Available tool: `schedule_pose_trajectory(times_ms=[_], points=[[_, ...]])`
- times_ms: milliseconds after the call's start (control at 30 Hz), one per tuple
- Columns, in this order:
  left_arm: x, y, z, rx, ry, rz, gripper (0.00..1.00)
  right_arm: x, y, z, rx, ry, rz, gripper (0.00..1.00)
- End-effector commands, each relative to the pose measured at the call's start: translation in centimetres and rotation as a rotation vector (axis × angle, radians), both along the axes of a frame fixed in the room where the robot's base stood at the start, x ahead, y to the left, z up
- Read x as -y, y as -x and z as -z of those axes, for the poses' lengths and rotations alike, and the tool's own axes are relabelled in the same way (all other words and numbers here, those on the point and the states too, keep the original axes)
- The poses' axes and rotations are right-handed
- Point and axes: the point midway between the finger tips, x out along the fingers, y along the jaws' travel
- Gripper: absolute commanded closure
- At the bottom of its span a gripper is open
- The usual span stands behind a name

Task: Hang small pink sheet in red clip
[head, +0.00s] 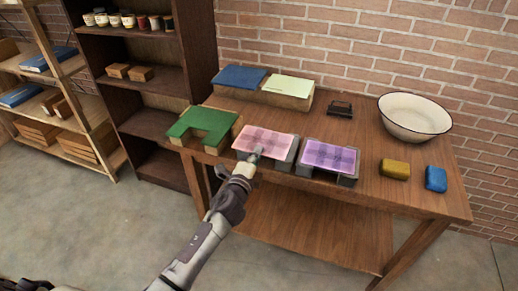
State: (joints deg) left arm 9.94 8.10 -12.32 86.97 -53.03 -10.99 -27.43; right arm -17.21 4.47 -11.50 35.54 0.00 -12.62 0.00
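A small pink sheet (272,139) with a faint printed pattern lies flat on a grey block near the front edge of the wooden table. My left gripper (255,154) is at the sheet's front edge, its tips overlapping that edge in the picture. It is too small to tell whether the fingers are open or shut, or whether they touch the sheet. My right gripper is not in view. I see no red clip in the head view.
A purple sheet (330,154) lies on a block to the right, a green piece (207,122) to the left. Behind are blue (239,77) and pale green (288,88) sheets, a black object (340,109) and a white basin (413,101). Yellow (394,169) and blue (436,179) blocks lie front right.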

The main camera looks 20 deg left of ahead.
Motion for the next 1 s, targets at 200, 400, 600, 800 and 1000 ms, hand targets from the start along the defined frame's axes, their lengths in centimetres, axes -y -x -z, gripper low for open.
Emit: schedule_pose_trajectory(times_ms=[200,400,600,800,1000], points=[[0.0,0.6,-0.3,0.0,0.0,0.0,1.0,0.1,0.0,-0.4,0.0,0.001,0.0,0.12],[-0.1,2.6,-0.3,-0.001,0.0,0.0,1.0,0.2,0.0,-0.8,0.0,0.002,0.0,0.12],[-0.2,5.0,-0.2,-0.001,0.0,0.0,1.0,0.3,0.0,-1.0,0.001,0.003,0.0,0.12],[-0.2,7.4,-0.2,-0.001,0.001,0.0,1.0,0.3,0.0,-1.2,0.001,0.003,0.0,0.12],[-0.4,9.8,-0.2,-0.001,0.0,0.0,1.0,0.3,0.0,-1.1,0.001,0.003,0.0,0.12]])
